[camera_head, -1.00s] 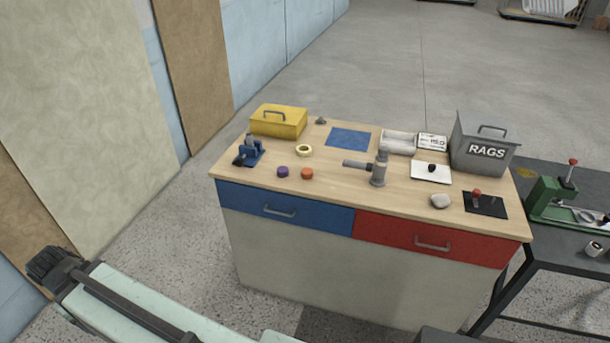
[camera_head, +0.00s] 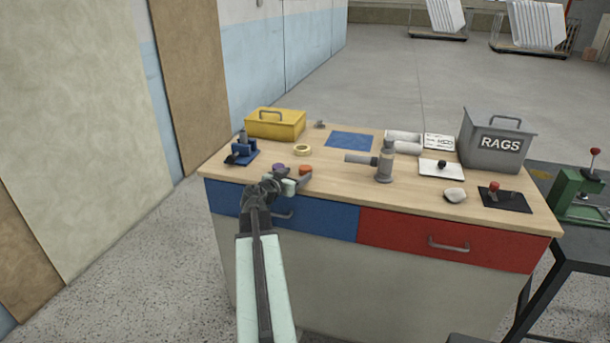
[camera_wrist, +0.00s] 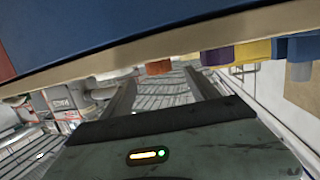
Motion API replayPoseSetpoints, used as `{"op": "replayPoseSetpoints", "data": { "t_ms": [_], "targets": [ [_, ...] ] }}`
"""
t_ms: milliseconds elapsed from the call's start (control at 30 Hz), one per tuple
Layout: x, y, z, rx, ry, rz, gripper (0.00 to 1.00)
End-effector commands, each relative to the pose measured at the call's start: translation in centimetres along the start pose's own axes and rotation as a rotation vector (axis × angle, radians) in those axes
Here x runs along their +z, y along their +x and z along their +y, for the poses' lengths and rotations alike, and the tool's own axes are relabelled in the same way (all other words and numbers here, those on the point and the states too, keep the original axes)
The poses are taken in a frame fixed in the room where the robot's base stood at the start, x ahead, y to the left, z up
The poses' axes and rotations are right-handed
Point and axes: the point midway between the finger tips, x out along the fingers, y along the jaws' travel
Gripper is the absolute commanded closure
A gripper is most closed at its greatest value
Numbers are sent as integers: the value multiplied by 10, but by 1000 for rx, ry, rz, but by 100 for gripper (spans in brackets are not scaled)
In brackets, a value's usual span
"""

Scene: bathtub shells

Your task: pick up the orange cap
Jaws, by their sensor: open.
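The orange cap (camera_head: 305,170) sits on the wooden worktop near its front edge, just right of the purple cap (camera_head: 279,167). My gripper (camera_head: 288,182) is at the front edge of the worktop, in front of the two caps, and is open and empty. In the wrist view, which is upside down, the orange cap (camera_wrist: 158,67) shows beyond and between the two spread fingers (camera_wrist: 160,80). The purple cap (camera_wrist: 217,56) is to its right there. The gripper hides part of the worktop around the caps in the head view.
A blue vise (camera_head: 242,151) and yellow toolbox (camera_head: 275,124) stand at left, with a tape roll (camera_head: 303,150) behind the caps. A grey metal fitting (camera_head: 384,163) stands to the right. The grey rags bin (camera_head: 497,142) is farther right. The front worktop between cap and fitting is clear.

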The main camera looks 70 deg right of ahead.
Motion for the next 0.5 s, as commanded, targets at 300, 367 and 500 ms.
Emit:
{"op": "replayPoseSetpoints", "data": {
  "t_ms": [300, 367, 500],
  "targets": [
    [-1, 26, 0, 1, 0, -1, 31],
    [-3, 33, 0, 2, 0, -2, 31],
    [-6, 60, 0, 2, 0, -2, 31]
  ]
}}
